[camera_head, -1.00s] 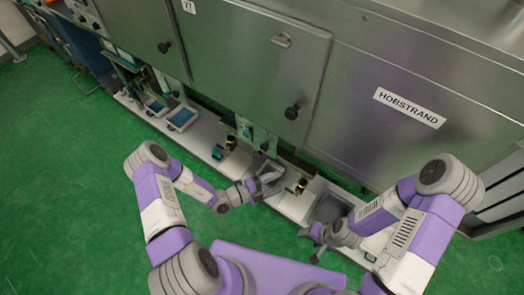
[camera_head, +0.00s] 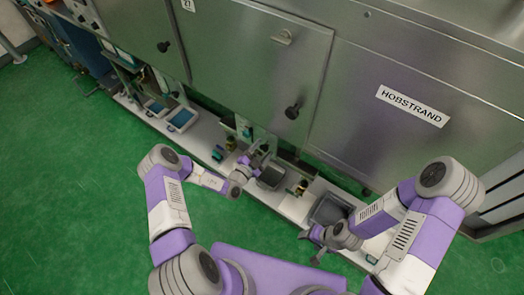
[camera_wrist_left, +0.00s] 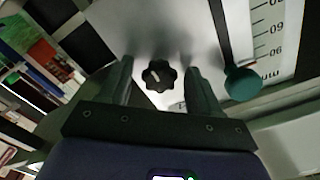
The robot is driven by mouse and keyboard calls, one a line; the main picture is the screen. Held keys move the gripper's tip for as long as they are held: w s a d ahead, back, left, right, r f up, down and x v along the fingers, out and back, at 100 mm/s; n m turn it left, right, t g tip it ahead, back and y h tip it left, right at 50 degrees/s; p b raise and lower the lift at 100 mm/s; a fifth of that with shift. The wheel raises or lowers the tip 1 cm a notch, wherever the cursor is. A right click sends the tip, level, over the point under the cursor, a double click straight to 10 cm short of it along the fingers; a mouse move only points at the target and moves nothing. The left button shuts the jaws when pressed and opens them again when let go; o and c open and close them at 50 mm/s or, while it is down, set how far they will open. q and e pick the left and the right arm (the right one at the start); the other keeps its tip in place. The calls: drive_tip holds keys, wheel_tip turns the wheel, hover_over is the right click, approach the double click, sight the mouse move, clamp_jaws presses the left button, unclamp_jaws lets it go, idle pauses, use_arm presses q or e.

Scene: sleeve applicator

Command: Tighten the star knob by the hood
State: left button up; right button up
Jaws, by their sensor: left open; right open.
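The black star knob (camera_wrist_left: 159,76) shows in the left wrist view, on a pale metal plate. My left gripper (camera_wrist_left: 160,72) is open, with one finger on each side of the knob in that picture; I cannot tell whether they touch it. In the head view my left gripper (camera_head: 258,157) is at the machine's lower front, and the knob there is too small or hidden to make out. My right gripper (camera_head: 312,243) is open and empty beside the ledge. The steel hood (camera_head: 245,60) stands above, with black handles on its front.
A teal ball-ended lever (camera_wrist_left: 241,83) sits just right of the knob, beside a printed scale (camera_wrist_left: 272,40). A dark grey tray (camera_head: 270,178) and another tray (camera_head: 328,211) rest on the pale ledge (camera_head: 200,130). The green floor (camera_head: 70,190) in front is clear.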

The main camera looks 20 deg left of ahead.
use_arm(q)
drive_tip(key=c, duration=1)
drive_tip(key=shift+c, duration=0.2)
